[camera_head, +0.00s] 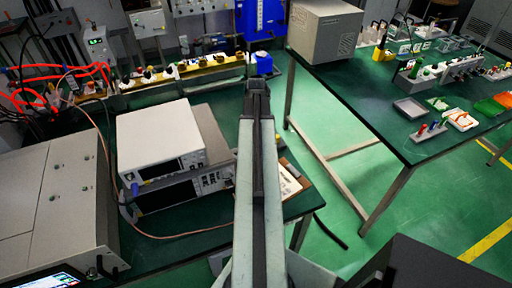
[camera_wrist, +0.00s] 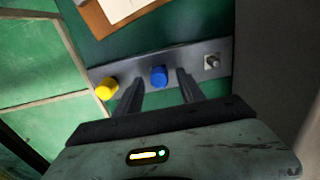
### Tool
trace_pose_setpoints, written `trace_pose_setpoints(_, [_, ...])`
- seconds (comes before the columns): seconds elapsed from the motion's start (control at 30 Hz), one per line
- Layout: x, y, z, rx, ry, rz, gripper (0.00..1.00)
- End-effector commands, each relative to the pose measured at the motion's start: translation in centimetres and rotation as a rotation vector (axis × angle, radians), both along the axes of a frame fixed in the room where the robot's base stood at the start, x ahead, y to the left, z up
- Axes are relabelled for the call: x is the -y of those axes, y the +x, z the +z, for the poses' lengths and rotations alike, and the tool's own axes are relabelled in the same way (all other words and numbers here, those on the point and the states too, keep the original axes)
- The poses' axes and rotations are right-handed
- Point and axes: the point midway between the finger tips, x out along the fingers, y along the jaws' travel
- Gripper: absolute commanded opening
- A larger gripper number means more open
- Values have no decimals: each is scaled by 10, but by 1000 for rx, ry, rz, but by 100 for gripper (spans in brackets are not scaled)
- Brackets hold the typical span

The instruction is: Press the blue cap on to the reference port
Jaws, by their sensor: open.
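In the wrist view, a blue cap (camera_wrist: 158,76) sits on a grey metal strip (camera_wrist: 200,50). A yellow cap (camera_wrist: 106,89) is at the strip's left end. A bare metal port (camera_wrist: 211,62) stands uncovered towards its right end. Which fitting is the reference port I cannot tell from any label. My gripper (camera_wrist: 158,88) is open, with one finger on each side of the blue cap and a gap on both sides. In the head view, my gripper (camera_head: 257,84) is seen end-on past my arm, and the strip with its caps is not clearly visible.
A brown board with white paper (camera_wrist: 115,10) lies beyond the strip. In the head view, stacked instruments (camera_head: 160,140) stand left of my arm on a green bench (camera_head: 190,225). A second bench (camera_head: 370,110) stands to the right across the green floor (camera_head: 330,165).

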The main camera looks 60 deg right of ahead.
Motion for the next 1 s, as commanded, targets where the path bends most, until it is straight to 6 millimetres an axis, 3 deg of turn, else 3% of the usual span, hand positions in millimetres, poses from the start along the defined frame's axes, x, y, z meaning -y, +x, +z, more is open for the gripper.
trace_pose_setpoints(0.8, [1,-1,0,0,0,-2,46])
trace_pose_setpoints(0.97, [1,-2,0,0,0,-2,2])
trace_pose_setpoints(1.0, [1,-2,0,0,0,-2,0])
